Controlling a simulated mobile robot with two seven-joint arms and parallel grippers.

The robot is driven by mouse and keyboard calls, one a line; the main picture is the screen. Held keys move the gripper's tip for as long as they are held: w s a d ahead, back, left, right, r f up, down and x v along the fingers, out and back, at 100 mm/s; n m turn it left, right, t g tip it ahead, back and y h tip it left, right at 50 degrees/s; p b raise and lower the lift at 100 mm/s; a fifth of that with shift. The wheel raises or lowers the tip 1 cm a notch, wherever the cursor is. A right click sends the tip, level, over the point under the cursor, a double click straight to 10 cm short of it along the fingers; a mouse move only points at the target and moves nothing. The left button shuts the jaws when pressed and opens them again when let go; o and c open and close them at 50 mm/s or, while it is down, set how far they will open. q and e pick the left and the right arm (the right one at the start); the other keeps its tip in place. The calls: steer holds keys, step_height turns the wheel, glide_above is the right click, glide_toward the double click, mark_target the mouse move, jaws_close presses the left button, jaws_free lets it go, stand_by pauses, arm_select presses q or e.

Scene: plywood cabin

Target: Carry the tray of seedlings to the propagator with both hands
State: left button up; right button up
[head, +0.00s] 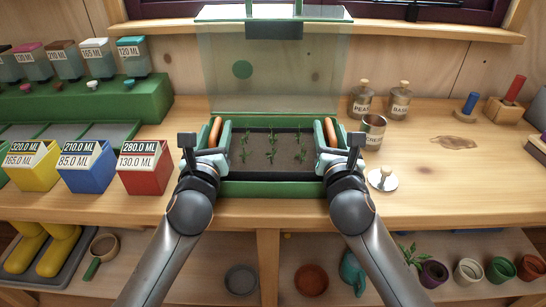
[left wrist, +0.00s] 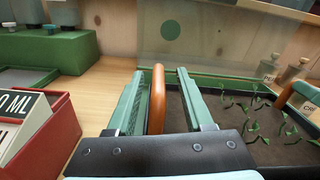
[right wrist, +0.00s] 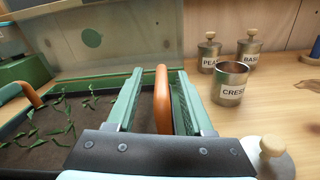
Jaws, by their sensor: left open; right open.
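The seedling tray (head: 270,165) holds dark soil with several small green seedlings and has an orange handle at each end. It sits inside the green base of the propagator (head: 270,188), below its upright clear lid (head: 285,75). My left gripper (head: 212,132) is open, with its fingers either side of the left handle (left wrist: 158,95). My right gripper (head: 332,134) is open, with its fingers either side of the right handle (right wrist: 162,95). Gaps show between the fingers and the handles in both wrist views. The tray's lower sides are hidden.
Yellow, blue and red boxes (head: 145,167) stand left of the propagator, before a green stepped rack (head: 90,105). Labelled tins (head: 372,132) and a round metal lid (head: 382,180) with a knob stand close on the right. The bench (head: 450,190) further right is mostly clear.

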arm_select(q)
steer(key=shift+s+a, duration=0.1)
steer(key=shift+s, duration=0.45)
arm_select(e)
steer(key=shift+d, duration=0.1)
steer(key=shift+s, duration=0.1)
arm_select(q)
steer(key=s, duration=1.1)
arm_select(e)
steer(key=s, duration=1.1)
steer(key=shift+s, duration=0.4)
